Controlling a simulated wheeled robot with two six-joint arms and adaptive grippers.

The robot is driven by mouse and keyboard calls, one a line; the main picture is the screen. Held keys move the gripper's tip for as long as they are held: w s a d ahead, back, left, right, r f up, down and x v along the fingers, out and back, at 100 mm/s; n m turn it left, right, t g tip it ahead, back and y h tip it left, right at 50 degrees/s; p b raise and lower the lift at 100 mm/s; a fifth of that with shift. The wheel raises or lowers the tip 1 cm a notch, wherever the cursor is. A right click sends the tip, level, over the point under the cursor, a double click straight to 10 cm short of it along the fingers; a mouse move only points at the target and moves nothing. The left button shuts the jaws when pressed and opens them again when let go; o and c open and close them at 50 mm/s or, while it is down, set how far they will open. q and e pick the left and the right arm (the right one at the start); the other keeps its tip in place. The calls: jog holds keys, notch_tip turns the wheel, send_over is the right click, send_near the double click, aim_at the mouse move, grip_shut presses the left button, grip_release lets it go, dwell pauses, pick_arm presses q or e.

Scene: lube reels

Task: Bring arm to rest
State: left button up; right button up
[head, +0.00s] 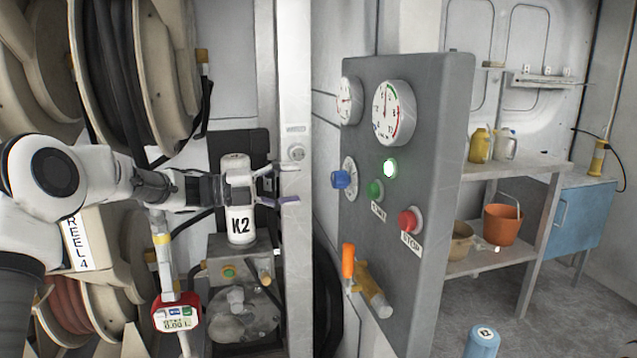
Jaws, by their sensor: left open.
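My left arm reaches in from the left in the head view. Its gripper (277,186) is open, with its fingers pointing right toward the pale post. Nothing shows between the fingers. A white canister marked K2 (239,222) stands upright on a grey unit, behind the gripper in the picture; the wrist covers part of it. I cannot tell whether the two touch. My right gripper is not in view.
A grey control panel (440,130) stands right of the gripper, with gauges, buttons and an orange-handled lever (367,283). Hose reels (130,70) fill the left. A shelf (535,168) holds bottles and an orange bucket (502,224). A blue-topped canister (482,342) is at bottom right.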

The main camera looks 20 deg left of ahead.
pick_arm(q)
jog(key=shift+v, duration=0.95)
